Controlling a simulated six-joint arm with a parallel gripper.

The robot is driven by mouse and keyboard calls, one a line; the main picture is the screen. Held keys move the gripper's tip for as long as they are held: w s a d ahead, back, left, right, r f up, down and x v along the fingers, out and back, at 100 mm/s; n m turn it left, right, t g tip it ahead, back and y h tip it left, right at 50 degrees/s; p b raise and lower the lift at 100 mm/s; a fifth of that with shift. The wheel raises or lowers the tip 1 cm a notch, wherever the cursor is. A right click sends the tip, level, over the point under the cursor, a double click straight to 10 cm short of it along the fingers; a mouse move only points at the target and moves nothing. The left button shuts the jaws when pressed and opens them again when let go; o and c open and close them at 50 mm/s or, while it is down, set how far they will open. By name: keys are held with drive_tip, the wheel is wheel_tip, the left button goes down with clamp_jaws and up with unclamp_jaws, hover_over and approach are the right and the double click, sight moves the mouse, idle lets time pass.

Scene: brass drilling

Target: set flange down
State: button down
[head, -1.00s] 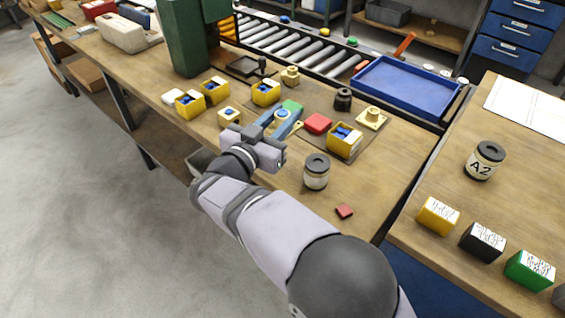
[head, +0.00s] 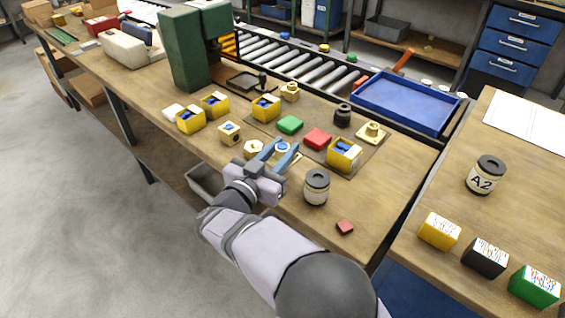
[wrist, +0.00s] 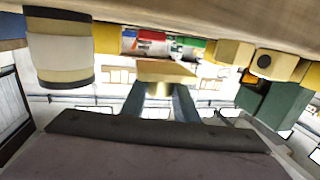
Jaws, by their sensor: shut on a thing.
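My gripper (head: 281,152) is shut on a brass flange (wrist: 165,72), near the front part of the bench. In the wrist view, where the bench is at the top, the fingers (wrist: 158,92) grip the flange's round boss. Its flat plate lies on the bench side of the fingers. A gap seems to show between plate and bench, but whether they touch is unclear. In the head view the fingers partly hide the flange. Another brass flange (head: 371,133) lies at the right end of the dark mat (head: 349,166).
A jar (head: 316,188) stands close to the right of my gripper. A hexagonal brass piece (head: 254,148) and a brass block (head: 229,132) lie to its left. Green (head: 289,124) and red (head: 317,138) blocks and a yellow bin (head: 344,154) are behind and right. Bench front-right is mostly clear.

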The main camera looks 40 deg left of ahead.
drive_tip(key=shift+f, duration=2.05)
drive_tip(key=shift+f, duration=0.15)
drive_tip(key=c, duration=1.4)
unclamp_jaws()
drive_tip(key=shift+f, duration=0.15)
drive_tip(key=shift+f, duration=0.1)
drive_tip(key=v, duration=0.7)
drive_tip(key=shift+s+a+b, duration=0.1)
drive_tip(key=shift+b, duration=0.2)
drive_tip(key=o, duration=0.8)
